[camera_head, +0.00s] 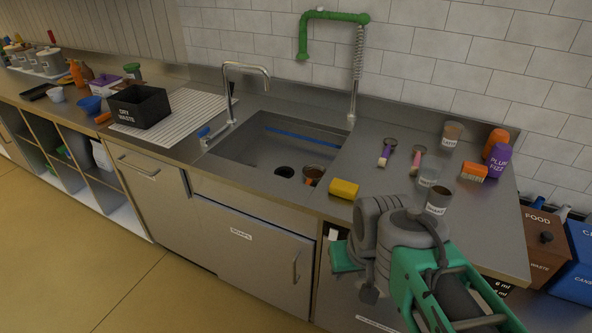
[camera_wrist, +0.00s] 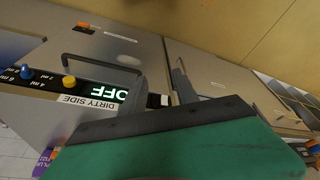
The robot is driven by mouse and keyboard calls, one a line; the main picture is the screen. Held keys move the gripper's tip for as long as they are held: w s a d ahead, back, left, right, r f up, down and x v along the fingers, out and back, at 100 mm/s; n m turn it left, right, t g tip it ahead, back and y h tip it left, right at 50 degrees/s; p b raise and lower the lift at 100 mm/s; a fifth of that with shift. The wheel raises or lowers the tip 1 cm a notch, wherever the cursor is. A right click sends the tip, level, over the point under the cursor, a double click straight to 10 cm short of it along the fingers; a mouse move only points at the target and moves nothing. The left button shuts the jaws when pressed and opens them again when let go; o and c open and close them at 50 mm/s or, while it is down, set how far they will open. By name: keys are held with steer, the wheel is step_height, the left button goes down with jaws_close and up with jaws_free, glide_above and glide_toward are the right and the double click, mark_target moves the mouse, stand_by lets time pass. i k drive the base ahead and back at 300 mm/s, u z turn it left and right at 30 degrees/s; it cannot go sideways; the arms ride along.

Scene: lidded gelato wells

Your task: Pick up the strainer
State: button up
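My gripper (camera_head: 347,257) is in front of the counter's front edge, below the counter top and apart from both utensils. In the wrist view, a green part of it with a dark edge fills the bottom.
A yellow sponge (camera_head: 343,189) lies by the sink (camera_head: 262,150). Cups (camera_head: 439,200), an orange container (camera_head: 473,172) and a purple bottle (camera_head: 497,160) stand right of the utensils. A black bin (camera_head: 139,106) is left of the sink. An appliance panel (camera_wrist: 75,85) is close in the wrist view.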

mark_target(313, 173)
steer(key=u, duration=0.8)
steer(key=i, duration=0.95)
steer(key=u, duration=0.25)
